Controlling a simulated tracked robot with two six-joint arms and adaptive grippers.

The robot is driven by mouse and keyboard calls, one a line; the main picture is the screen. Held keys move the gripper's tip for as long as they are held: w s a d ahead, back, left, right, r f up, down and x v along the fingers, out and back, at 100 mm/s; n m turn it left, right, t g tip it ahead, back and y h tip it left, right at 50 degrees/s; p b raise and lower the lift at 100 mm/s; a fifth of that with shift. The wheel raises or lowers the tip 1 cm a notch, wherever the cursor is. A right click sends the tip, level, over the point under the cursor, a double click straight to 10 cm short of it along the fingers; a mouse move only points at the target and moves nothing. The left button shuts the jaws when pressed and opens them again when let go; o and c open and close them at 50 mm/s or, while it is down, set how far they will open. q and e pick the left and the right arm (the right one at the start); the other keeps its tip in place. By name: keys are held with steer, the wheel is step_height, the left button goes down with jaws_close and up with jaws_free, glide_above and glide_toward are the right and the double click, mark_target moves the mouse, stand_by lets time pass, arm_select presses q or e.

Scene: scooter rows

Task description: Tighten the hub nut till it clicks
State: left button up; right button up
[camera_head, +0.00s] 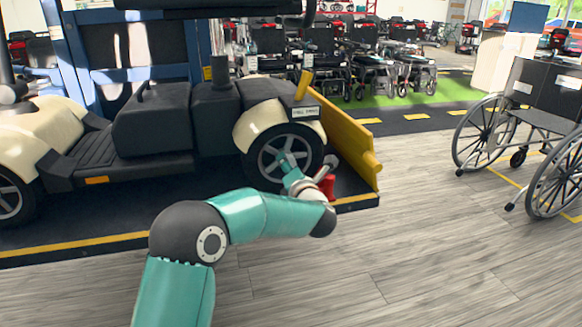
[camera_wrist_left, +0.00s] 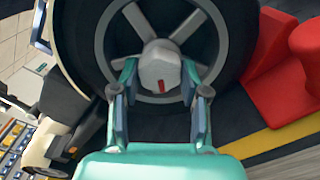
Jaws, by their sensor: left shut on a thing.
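The scooter's wheel (camera_head: 300,148) has grey spokes and a black tyre, and it stands at the right end of the scooter. In the left wrist view the hub nut (camera_wrist_left: 160,72) is a pale grey piece with a small red mark, at the centre of the wheel. My left gripper (camera_wrist_left: 160,90) has its two fingers on either side of the nut and is shut on it. In the head view my left gripper (camera_head: 290,165) reaches in front of the wheel and hides the nut. My right gripper is in neither view.
The scooter (camera_head: 155,120) stands on a dark platform with a yellow edge line (camera_head: 75,246). A yellow ramp plate (camera_head: 345,135) rises right of the wheel. A red object (camera_head: 327,186) sits close by my gripper. A wheelchair (camera_head: 535,125) stands at right; the grey floor between is clear.

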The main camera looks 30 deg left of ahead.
arm_select(q)
steer(key=m+p, duration=0.4)
steer(key=m, duration=0.6)
steer(key=shift+r, duration=0.1)
steer(key=shift+m, duration=0.3)
steer(key=o, duration=1.1)
steer(key=shift+f, duration=0.2)
steer(key=shift+o, duration=0.2)
steer(key=v, duration=1.2)
